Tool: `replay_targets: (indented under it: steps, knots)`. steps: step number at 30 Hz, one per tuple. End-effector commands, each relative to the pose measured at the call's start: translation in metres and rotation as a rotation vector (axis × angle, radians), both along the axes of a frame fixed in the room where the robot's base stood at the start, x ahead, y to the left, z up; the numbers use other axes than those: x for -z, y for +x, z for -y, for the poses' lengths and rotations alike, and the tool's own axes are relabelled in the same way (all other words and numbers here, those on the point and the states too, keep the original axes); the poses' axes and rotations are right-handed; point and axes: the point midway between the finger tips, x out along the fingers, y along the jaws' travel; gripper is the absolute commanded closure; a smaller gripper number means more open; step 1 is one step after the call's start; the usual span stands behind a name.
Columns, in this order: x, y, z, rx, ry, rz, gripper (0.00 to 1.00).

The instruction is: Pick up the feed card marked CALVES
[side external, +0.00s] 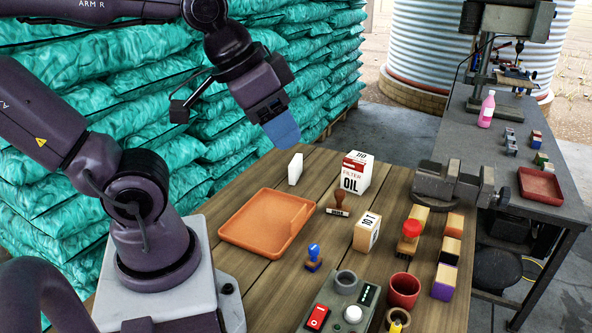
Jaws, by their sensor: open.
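My gripper (281,131) hangs in the air above the far left part of the wooden table, with blue fingers pointing down. It is open, and nothing shows between its fingers. A thin white upright piece (295,168) stands on the table below and slightly right of the fingers, clearly apart from them. No marking can be read on it, so I cannot tell whether it is a feed card. No lettering CALVES can be read anywhere in view.
An orange tray (232,231) lies nearest my base. An oil filter box (355,172), a wooden stamp (339,204), a numbered box (367,232) and a blue stamp (314,256) stand right of it. A switch box (341,305), red cup (403,290) and vise (455,185) crowd the right.

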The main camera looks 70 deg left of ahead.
Motion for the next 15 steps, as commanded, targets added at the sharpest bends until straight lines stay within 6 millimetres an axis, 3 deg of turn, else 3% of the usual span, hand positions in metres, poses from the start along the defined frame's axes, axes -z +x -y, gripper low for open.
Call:
replay_targets:
  steps: [10, 15]
  knots:
    - [0.001, 0.002, -0.001, 0.005, 0.001, -0.001, 0.47]
    - [0.015, 0.029, -0.008, 0.074, 0.016, -0.008, 0.47]
